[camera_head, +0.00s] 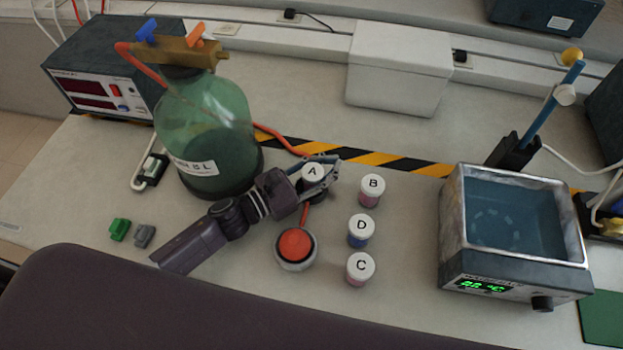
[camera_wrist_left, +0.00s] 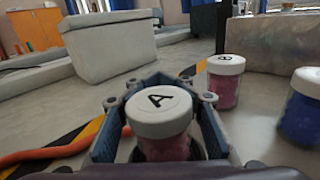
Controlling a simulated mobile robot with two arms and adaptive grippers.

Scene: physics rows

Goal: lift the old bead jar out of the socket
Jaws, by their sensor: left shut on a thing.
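The jar marked A (camera_head: 312,172) has a white lid and stands between the fingers of my left gripper (camera_head: 318,180). In the left wrist view, jar A (camera_wrist_left: 160,112) shows a pink body below its lid, with the blue-grey fingers (camera_wrist_left: 158,125) on both sides of it. The left gripper is shut on this jar. A dark ring shows at the jar's foot; whether the jar is seated in it or raised cannot be told. Jars B (camera_head: 372,190), D (camera_head: 361,230) and C (camera_head: 360,268) stand to the right. My right gripper is not in view.
A green glass bottle (camera_head: 205,130) stands left of the gripper, close to the arm. A red button (camera_head: 295,244) sits in front. A water bath (camera_head: 512,240) stands at right, and a white box (camera_head: 398,68) at the back. An orange hose runs behind the jar.

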